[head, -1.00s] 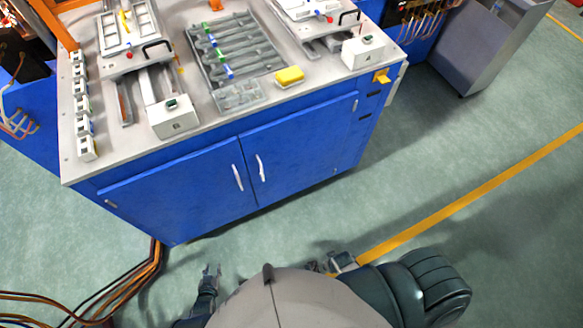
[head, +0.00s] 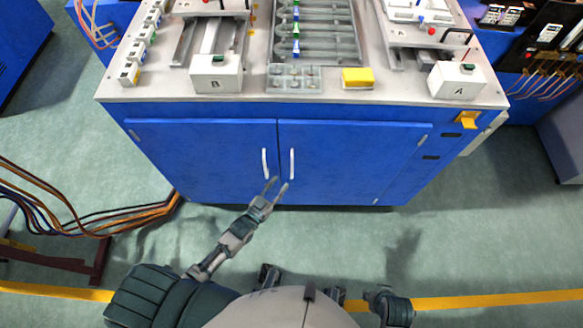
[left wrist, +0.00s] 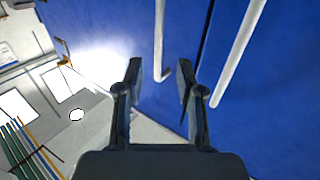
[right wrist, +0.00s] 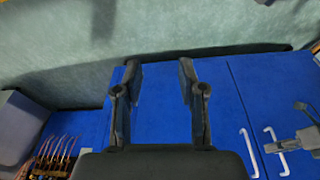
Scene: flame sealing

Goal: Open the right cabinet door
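The blue right cabinet door (head: 350,160) is shut, with its white upright handle (head: 292,163) at its left edge. The blue left door (head: 205,160) is also shut, with its own white handle (head: 265,163) beside the seam. My left gripper (head: 277,186) is open and empty, just below the two handles in the head view. In the left wrist view its fingers (left wrist: 159,66) are apart, with one handle (left wrist: 160,35) lined up between them; contact is not visible. My right gripper (right wrist: 158,75) is open and empty, facing the right door.
The grey bench top (head: 255,97) above the doors carries white boxes B (head: 216,80) and A (head: 458,85) and a yellow block (head: 357,78). Cables (head: 120,220) lie on the floor at left. The green floor before the right door is clear.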

